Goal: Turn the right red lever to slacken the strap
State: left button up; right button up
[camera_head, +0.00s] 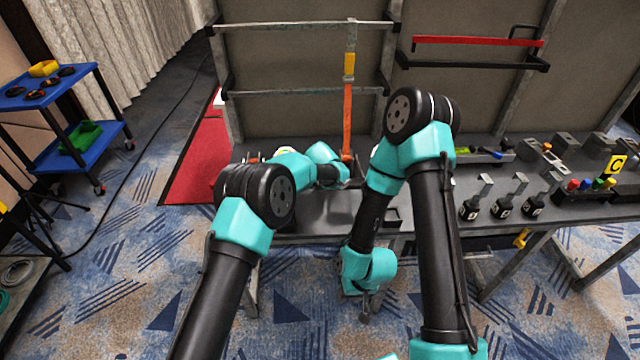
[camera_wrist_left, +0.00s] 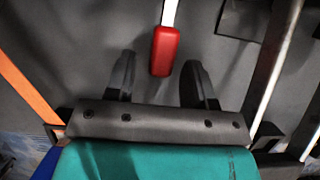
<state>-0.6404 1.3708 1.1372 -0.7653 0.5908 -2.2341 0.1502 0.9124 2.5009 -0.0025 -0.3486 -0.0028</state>
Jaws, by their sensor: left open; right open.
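A red lever grip (camera_wrist_left: 165,50) on a pale rod shows in the left wrist view. My left gripper (camera_wrist_left: 157,64) is open, with one finger on each side of the grip's lower end; gaps show on both sides. In the head view my left gripper (camera_head: 346,173) is small and partly hidden near the bench, and I cannot make out the lever clearly there. An orange strap (camera_head: 347,110) hangs down the panel and also shows in the left wrist view (camera_wrist_left: 30,105). My right gripper (camera_head: 357,303) is open and empty, pointing down in front of the bench.
A grey bench (camera_head: 315,215) runs along the panel. Several dark bottle-like items (camera_head: 502,206) and a block of coloured knobs (camera_head: 590,187) stand on its right. A red bar (camera_head: 478,42) is on the upper panel. A blue cart (camera_head: 50,88) stands far left.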

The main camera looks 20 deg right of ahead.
pick_arm(q)
jog(key=v, duration=1.7)
